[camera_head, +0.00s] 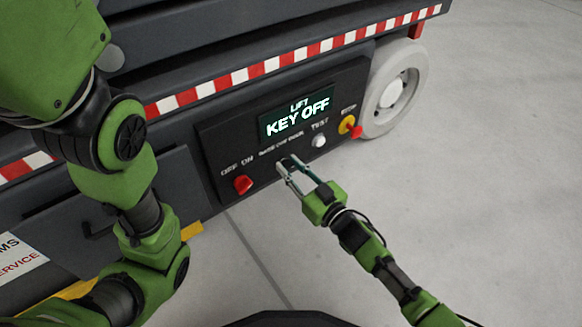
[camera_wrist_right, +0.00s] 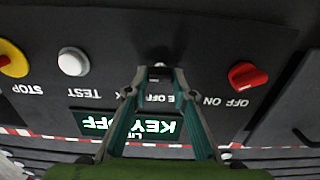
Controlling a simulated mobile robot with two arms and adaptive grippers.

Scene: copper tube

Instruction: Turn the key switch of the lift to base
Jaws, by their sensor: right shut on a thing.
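The lift's dark control panel (camera_head: 222,150) has a small screen (camera_head: 297,112) reading "LIFT KEY OFF". The key switch (camera_wrist_right: 160,66) is at the middle of the panel under the "BASE OFF" label, mostly hidden by my fingertips. My right gripper (camera_head: 286,164) reaches it from the lower right in the head view. Which way the key points is hard to tell. My left arm crosses the left of the head view, but its gripper is out of view.
A red OFF/ON switch (camera_head: 243,184) is left of the key. A white TEST button (camera_head: 319,141) and a red-and-yellow STOP control (camera_head: 350,127) are to the right. A white wheel (camera_head: 393,92) stands beyond. Grey floor is clear in front.

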